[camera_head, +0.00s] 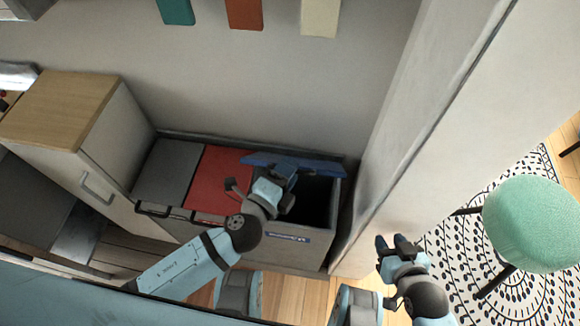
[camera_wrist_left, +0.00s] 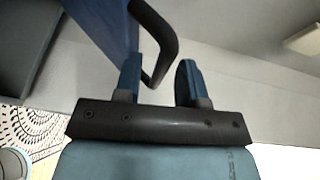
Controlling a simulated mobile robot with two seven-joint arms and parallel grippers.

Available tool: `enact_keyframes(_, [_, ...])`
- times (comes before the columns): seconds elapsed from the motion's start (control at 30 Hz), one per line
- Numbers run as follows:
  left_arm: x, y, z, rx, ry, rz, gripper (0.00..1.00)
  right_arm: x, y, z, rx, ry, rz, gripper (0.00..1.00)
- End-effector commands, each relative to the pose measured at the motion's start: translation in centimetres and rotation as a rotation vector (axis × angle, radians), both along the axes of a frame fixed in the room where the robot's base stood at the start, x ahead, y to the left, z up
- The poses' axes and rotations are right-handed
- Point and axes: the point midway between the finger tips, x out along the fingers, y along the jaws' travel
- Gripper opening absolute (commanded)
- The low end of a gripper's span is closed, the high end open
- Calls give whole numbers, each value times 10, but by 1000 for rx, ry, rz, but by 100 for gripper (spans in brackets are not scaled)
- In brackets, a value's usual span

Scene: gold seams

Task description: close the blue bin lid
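The blue bin lid (camera_head: 310,165) stands raised at the back of the right-hand bin, whose dark inside shows below it. A blue label (camera_head: 287,237) is on that bin's front. The lid also shows in the left wrist view (camera_wrist_left: 103,22), with its dark curved handle (camera_wrist_left: 168,42). My left gripper (camera_head: 285,176) is at the lid, partly covering it. In the wrist view its two fingers (camera_wrist_left: 160,82) are apart, with the handle's lower end showing between them, not clamped. My right gripper (camera_head: 393,242) is open and empty, right of the bins, away from the lid.
The red lid (camera_head: 217,176) and grey lid (camera_head: 166,170) beside the open bin are flat and shut. A pale wall panel (camera_head: 420,120) closes off the right side. A cabinet (camera_head: 115,130) stands left. A green stool (camera_head: 532,222) stands on the patterned rug at right.

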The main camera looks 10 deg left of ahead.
Motion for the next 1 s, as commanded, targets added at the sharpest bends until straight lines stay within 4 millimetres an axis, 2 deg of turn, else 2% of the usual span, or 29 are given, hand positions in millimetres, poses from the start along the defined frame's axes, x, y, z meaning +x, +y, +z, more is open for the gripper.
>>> enact_keyframes(0.2, [-34, 14, 1, 0, 1, 0, 37, 0, 0, -4, -2, -4, 1, 38])
enact_keyframes(0.37, [-53, 22, 4, -2, -1, 1, 37, 0, 1, -5, -3, -7, 3, 38])
enact_keyframes(0.5, [-60, 25, 6, -1, -3, 1, 37, 0, 1, -4, -3, -11, 5, 38])
enact_keyframes(0.77, [-60, 25, 7, -1, -5, 0, 37, 0, 1, -2, -3, -14, 5, 38])
enact_keyframes(0.9, [-57, 32, 10, -29, 17, 36, 5, 0, 1, -1, -4, -13, 6, 38])
enact_keyframes(0.93, [-55, 36, 11, -49, 33, 61, 0, 0, 1, -1, -5, -13, 6, 38])
enact_keyframes(1.0, [-49, 55, 15, -125, 98, 158, 0, 0, 0, 1, -5, -13, 6, 38])
